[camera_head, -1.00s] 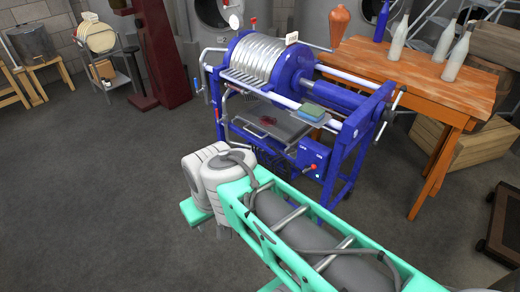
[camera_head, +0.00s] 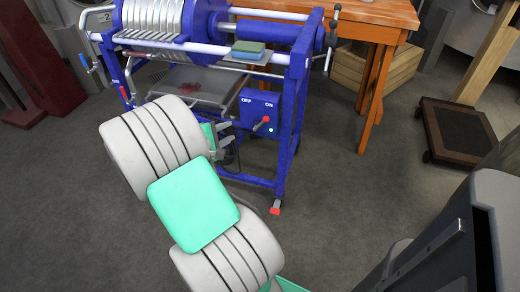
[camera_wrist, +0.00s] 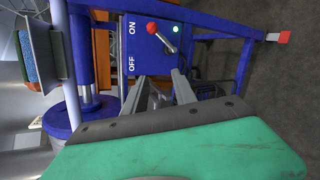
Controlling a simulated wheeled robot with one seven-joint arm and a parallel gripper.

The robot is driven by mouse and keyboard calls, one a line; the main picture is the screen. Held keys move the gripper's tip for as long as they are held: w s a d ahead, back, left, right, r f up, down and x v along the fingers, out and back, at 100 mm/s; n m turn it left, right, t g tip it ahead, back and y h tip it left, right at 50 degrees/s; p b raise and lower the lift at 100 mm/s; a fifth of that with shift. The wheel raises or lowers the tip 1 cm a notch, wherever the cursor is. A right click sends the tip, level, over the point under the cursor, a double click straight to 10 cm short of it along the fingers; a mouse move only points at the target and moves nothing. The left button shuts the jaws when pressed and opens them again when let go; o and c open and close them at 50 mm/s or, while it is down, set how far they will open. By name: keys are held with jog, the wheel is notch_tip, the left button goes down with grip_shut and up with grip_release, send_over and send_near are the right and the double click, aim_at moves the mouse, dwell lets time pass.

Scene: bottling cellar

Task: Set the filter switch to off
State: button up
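The filter switch is a lever with a red knob (camera_head: 266,119) on a blue control box (camera_head: 259,106) on the filter press. OFF is printed at the left and ON at the right, and the lever leans toward ON. A small green lamp (camera_head: 270,129) glows below it. In the wrist view the picture is turned: the red knob (camera_wrist: 152,28) is near ON at the top, with OFF lower down. My gripper (camera_head: 225,132) is left of the box and a little below the lever. In the wrist view its fingers (camera_wrist: 160,92) are apart and empty, not touching the lever.
The blue press frame (camera_head: 292,110) stands around the box. A metal tray (camera_head: 205,86) is left of the box, and a green sponge (camera_head: 248,47) lies above it. A wooden table (camera_head: 385,14) is behind. A low dolly (camera_head: 458,130) is at the right. The floor between is clear.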

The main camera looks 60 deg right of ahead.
aim_at(263, 122)
jog(key=s+d+f+n+h+b, duration=0.1)
jog(key=s+d+n, duration=0.1)
jog(key=d, duration=0.2)
jog(key=s+d+f+n+g+h+b, duration=0.1)
jog(key=d+f+n+h+b, duration=0.1)
jog(key=d, duration=0.3)
jog(key=s+d+f+n+h+b, duration=0.1)
jog(key=s+d+f+n, duration=0.1)
jog(key=d, duration=0.2)
jog(key=shift+s+d+b, duration=0.2)
jog(key=shift+s+b, duration=0.15)
jog(key=shift+d+r, duration=0.1)
jog(key=shift+r, duration=0.05)
jog(key=shift+c, duration=0.5)
jog(key=c, duration=0.6)
grip_shut()
jog(key=shift+r, duration=0.1)
